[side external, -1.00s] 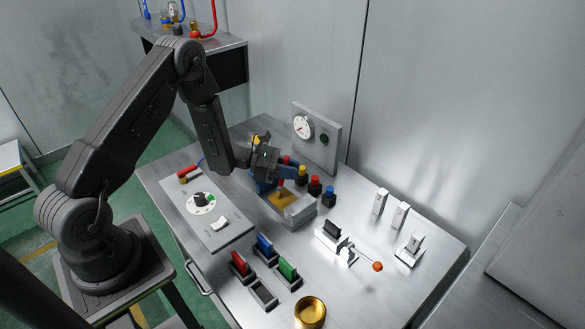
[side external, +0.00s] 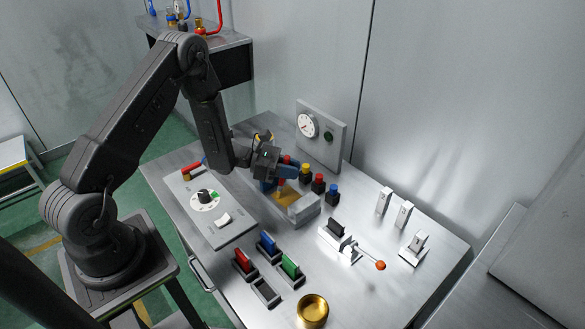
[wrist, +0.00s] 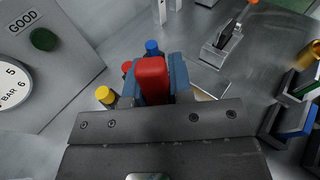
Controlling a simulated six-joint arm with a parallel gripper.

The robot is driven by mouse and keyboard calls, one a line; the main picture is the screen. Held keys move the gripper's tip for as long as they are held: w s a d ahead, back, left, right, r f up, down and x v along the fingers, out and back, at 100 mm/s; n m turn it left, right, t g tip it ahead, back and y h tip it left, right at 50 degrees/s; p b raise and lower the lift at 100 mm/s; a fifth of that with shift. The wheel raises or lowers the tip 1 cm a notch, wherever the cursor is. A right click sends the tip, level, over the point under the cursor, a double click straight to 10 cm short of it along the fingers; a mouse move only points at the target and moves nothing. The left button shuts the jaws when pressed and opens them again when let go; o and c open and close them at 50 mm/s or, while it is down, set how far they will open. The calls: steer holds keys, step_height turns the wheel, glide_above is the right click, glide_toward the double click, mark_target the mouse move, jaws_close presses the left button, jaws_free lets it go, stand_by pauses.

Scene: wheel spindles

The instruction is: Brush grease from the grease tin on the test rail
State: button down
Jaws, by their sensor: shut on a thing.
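My gripper (side external: 279,186) is shut on a red, round-ended block or handle (wrist: 153,80), held between its two blue fingers. In the side view it is low over a grey open-topped tray (side external: 305,208) with a yellow-brown inside. The fingers and arm hide the lower end of the held thing, and I cannot tell whether it touches the tray. A gold round tin (side external: 313,311), likely the grease tin, stands at the bench's front edge, well away from my gripper. A silver fixture (side external: 338,240) with a black block may be the test rail; I cannot tell.
Yellow, red and blue-topped posts (side external: 319,183) stand close to the right of my gripper. A gauge panel (side external: 321,134) rises behind. Red, blue and green blocks (side external: 267,245) sit in holders near an empty one (side external: 265,291). An orange-ball lever (side external: 380,265) sticks out at right.

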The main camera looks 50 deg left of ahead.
steer(key=shift+s, duration=0.25)
steer(key=shift+s, duration=0.15)
steer(key=shift+s, duration=0.25)
steer(key=shift+w, duration=0.15)
steer(key=shift+w, duration=0.25)
steer(key=shift+w, duration=0.2)
stand_by(0.4)
steer(key=shift+w, duration=0.2)
steer(key=shift+w, duration=0.1)
steer(key=shift+w, duration=0.3)
